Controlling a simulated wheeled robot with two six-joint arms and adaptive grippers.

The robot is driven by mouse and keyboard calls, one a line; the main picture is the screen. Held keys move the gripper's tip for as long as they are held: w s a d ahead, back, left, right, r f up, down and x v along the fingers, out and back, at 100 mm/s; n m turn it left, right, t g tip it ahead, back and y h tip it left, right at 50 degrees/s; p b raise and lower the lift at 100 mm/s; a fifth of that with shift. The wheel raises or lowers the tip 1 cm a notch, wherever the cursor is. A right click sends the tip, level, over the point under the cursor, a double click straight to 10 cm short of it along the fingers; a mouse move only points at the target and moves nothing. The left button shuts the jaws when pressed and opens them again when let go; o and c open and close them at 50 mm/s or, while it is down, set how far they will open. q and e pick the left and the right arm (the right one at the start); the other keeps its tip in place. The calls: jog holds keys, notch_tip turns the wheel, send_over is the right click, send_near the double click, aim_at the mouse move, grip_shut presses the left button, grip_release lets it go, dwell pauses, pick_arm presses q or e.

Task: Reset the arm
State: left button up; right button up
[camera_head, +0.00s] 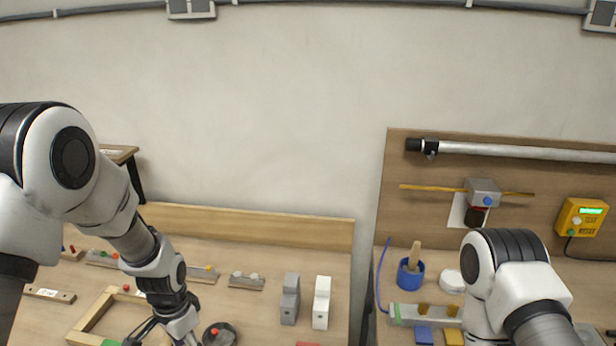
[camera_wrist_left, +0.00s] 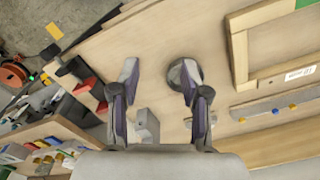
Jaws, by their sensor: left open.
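My left arm (camera_head: 150,235) comes in from the left in the head view and reaches down over the left table, its hand at the bottom edge. In the left wrist view my left gripper (camera_wrist_left: 158,82) is open, its fingers well apart with nothing between the tips. A round dark piece (camera_wrist_left: 180,72) lies behind the right fingertip there. My right arm (camera_head: 510,290) shows at the lower right of the head view; its gripper is out of view.
The left table holds a wooden frame (camera_head: 85,318), a grey block (camera_head: 290,298), a white block (camera_head: 321,302) and several small-part strips. A blue cup (camera_head: 410,273) and a yellow box (camera_head: 581,217) are at the right bench.

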pick_arm(q)
jog(key=s+f+n+b, duration=0.7)
jog(key=s+f+b, duration=0.1)
jog(key=s+f, duration=1.6)
jog(key=shift+s+a+f, duration=0.3)
jog(key=shift+s+f, duration=0.1)
jog(key=shift+f, duration=0.3)
pick_arm(e)
notch_tip(320, 180, down, 8)
jog(key=shift+s, duration=0.1)
